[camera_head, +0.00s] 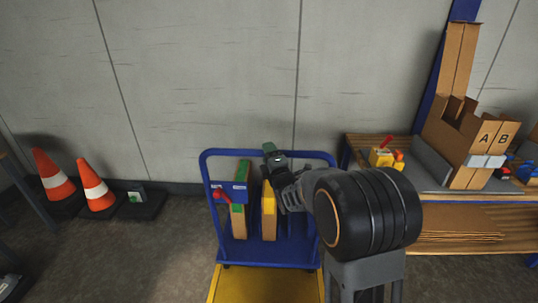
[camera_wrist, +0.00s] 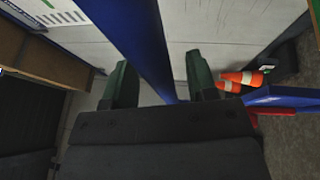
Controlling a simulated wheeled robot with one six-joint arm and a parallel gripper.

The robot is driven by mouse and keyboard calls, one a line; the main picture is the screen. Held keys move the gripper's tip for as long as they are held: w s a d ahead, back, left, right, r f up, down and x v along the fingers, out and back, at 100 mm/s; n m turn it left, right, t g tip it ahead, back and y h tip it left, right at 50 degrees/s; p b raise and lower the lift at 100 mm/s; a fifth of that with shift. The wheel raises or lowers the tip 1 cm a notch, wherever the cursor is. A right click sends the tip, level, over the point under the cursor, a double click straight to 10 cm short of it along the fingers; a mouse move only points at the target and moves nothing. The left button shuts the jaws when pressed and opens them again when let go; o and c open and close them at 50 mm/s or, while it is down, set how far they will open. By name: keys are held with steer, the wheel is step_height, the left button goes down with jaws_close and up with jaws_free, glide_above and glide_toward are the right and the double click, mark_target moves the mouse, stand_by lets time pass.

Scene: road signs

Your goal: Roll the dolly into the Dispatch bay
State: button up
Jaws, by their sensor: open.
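The blue dolly (camera_head: 238,249) stands near the wall in the head view, with a tall tubular handle frame. It carries upright boxes: a blue-and-green-marked one (camera_head: 238,211) and a yellow-and-brown one (camera_head: 268,212). My gripper (camera_head: 271,152) is at the top bar of the dolly's handle. In the wrist view, a blue bar (camera_wrist: 137,38) runs between its two green fingertips, which are apart; contact cannot be told. My arm hides the dolly's right side. I cannot identify the Dispatch bay in these views.
A yellow surface (camera_head: 262,285) lies directly in front of the dolly. Two orange cones (camera_head: 96,188) stand at the left by the wall. A wooden bench (camera_head: 480,215) at the right holds a cardboard box marked A and B (camera_head: 487,140).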

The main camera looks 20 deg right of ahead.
steer(key=shift+w, duration=0.25)
steer(key=shift+c, duration=0.2)
jaws_close()
stand_by(0.3)
